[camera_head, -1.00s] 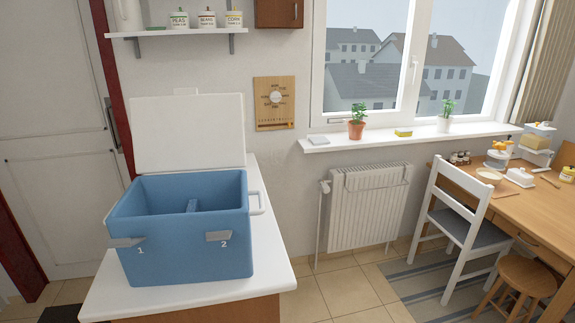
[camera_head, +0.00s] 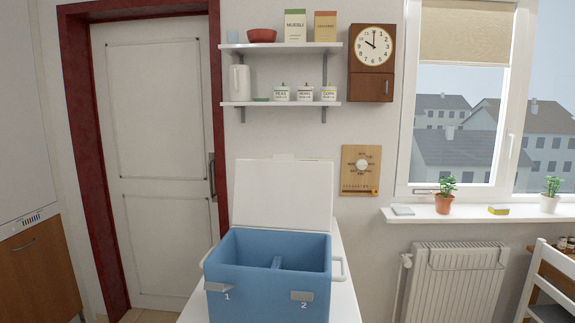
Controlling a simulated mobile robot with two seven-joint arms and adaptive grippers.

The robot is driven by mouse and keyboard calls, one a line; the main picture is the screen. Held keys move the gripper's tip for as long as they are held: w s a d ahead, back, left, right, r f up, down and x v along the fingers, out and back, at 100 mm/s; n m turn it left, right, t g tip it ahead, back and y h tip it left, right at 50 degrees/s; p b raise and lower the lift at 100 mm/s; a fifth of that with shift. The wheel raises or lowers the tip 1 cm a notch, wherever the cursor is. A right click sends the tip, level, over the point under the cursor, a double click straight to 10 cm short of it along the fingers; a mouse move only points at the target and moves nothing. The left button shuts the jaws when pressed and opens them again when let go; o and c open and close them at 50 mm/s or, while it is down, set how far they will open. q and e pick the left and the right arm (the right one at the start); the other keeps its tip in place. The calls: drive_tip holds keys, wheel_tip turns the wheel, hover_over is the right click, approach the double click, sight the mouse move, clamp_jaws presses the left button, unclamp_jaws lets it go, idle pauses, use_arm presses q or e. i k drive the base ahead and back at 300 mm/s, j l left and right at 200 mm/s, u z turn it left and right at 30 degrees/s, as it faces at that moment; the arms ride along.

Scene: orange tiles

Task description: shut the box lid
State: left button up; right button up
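A blue box (camera_head: 256,303) stands on a white countertop (camera_head: 345,301). Its white lid (camera_head: 283,194) is open and stands upright at the back edge. The inside is empty except for a blue divider (camera_head: 277,262). Two grey latches hang on the front, marked 1 (camera_head: 220,287) and 2 (camera_head: 302,296). A white handle (camera_head: 341,269) is on the right side, and part of another shows on the left. Neither of my grippers is in view.
Shelves (camera_head: 280,103) with jars and a white jug hang on the wall behind the box. A closed white door (camera_head: 160,150) is to the left. A radiator (camera_head: 455,285) and a windowsill (camera_head: 480,213) with plants are to the right. The space above the box is clear.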

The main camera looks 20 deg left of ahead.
sight(280, 192)
drive_tip(key=k+j+u, duration=0.1)
drive_tip(key=k+u, duration=0.4)
drive_tip(key=u, duration=1.7)
drive_tip(key=l+u, duration=0.25)
drive_tip(key=l, duration=4.7)
drive_tip(key=k+l+z, duration=0.4)
drive_tip(key=l, duration=0.15)
